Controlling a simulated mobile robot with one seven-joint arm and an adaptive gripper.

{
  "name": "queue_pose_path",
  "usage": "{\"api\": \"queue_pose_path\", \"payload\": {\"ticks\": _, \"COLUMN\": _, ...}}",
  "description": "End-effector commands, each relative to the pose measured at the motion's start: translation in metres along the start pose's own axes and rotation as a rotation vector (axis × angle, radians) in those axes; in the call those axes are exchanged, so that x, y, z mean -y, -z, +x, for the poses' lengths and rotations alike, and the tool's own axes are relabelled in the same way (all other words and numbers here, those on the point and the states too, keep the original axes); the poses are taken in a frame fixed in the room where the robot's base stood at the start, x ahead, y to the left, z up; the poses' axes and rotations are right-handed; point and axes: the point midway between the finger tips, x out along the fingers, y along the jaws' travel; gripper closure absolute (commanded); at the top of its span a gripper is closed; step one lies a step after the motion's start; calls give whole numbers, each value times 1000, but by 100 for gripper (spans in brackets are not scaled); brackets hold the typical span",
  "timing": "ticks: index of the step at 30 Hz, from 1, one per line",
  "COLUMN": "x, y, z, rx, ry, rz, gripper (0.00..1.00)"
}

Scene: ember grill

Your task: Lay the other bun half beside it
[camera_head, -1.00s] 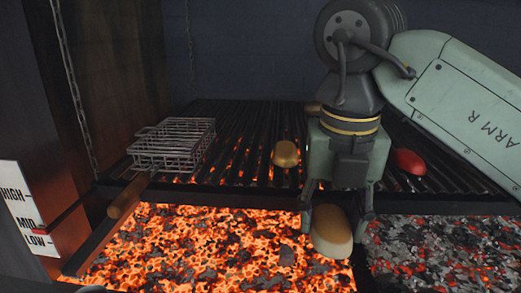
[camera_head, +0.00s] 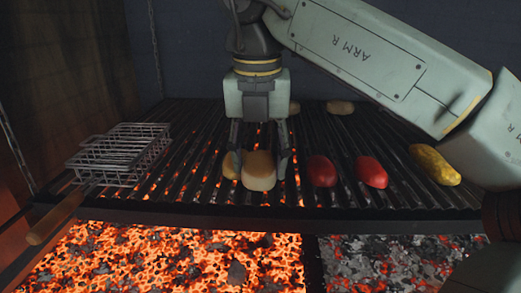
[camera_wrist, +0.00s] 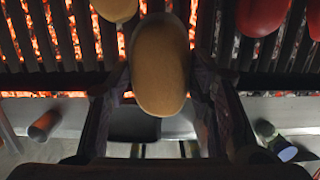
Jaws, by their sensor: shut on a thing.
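My gripper (camera_head: 259,165) is shut on a pale bun half (camera_head: 259,172), with one finger on each side of it. The held bun half shows large between the fingers in the wrist view (camera_wrist: 160,68). In the head view it is over the front part of the grill grate (camera_head: 200,185); I cannot tell whether it touches the bars. The other bun half (camera_head: 231,165), golden, lies on the grate just to the left, partly hidden behind my finger and the held half. Its edge also shows at the top of the wrist view (camera_wrist: 114,8).
A wire grill basket (camera_head: 120,155) with a wooden handle (camera_head: 58,217) stands at the left. Two red items (camera_head: 321,171) (camera_head: 371,172) and a yellow one (camera_head: 434,165) lie to the right. A pale item (camera_head: 340,107) lies at the back. Glowing coals (camera_head: 170,255) are below the front edge.

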Motion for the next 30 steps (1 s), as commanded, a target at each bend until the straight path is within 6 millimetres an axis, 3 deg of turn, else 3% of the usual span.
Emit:
{"api": "queue_pose_path", "payload": {"ticks": 6, "x": 15, "y": -53, "z": 9, "rx": -3, "ry": -3, "rz": -1, "gripper": 74}}
{"api": "queue_pose_path", "payload": {"ticks": 10, "x": 21, "y": -72, "z": 16, "rx": -2, "ry": -2, "rz": -1, "gripper": 74}}
{"api": "queue_pose_path", "payload": {"ticks": 19, "x": 27, "y": -93, "z": 23, "rx": -2, "ry": -1, "rz": -1, "gripper": 74}}
{"api": "queue_pose_path", "payload": {"ticks": 24, "x": 27, "y": -86, "z": 52, "rx": -3, "ry": -1, "rz": -3, "gripper": 74}}
{"api": "queue_pose_path", "payload": {"ticks": 30, "x": 27, "y": -85, "z": 58, "rx": 0, "ry": 0, "rz": -2, "gripper": 74}}
